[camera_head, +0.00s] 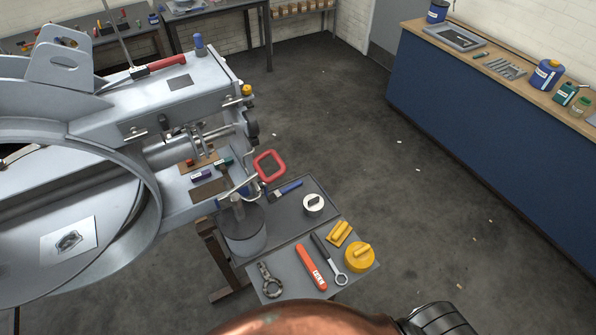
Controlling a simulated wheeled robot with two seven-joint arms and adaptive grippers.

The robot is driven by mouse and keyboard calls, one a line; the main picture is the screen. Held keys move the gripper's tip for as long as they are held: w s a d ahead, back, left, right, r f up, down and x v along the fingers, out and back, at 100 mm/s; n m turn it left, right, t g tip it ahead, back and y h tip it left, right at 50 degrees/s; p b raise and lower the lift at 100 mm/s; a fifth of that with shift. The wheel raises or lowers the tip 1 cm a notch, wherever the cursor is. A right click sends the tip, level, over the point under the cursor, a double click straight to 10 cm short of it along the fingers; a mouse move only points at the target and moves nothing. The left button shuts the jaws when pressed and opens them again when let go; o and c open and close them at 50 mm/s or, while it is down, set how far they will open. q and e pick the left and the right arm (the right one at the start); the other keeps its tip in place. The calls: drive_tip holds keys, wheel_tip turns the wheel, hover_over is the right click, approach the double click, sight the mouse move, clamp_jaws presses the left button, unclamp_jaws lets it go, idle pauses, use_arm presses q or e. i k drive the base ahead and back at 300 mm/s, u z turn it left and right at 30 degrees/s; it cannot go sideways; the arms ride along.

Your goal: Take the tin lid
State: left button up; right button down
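Two round, lid-like things lie on the small grey worktop in the lower middle. One is a yellow disc (359,257) with a raised grip at the right front edge. The other is a white disc (313,211) with a dark top piece, farther back. I cannot tell for certain which is the tin lid. Neither of my grippers shows in the head view.
The worktop (289,289) also holds a red-handled tool (311,267), a ring spanner (329,258), a yellow block (340,233) and a blue-handled brush (285,190). A large grey machine (185,85) fills the left. Floor is open toward the blue counter (480,130).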

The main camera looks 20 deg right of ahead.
sight(312, 202)
drive_tip(key=z, duration=2.45)
drive_tip(key=k, duration=1.1)
drive_tip(key=u, duration=1.5)
drive_tip(key=i, duration=0.5)
drive_tip(key=u, duration=0.1)
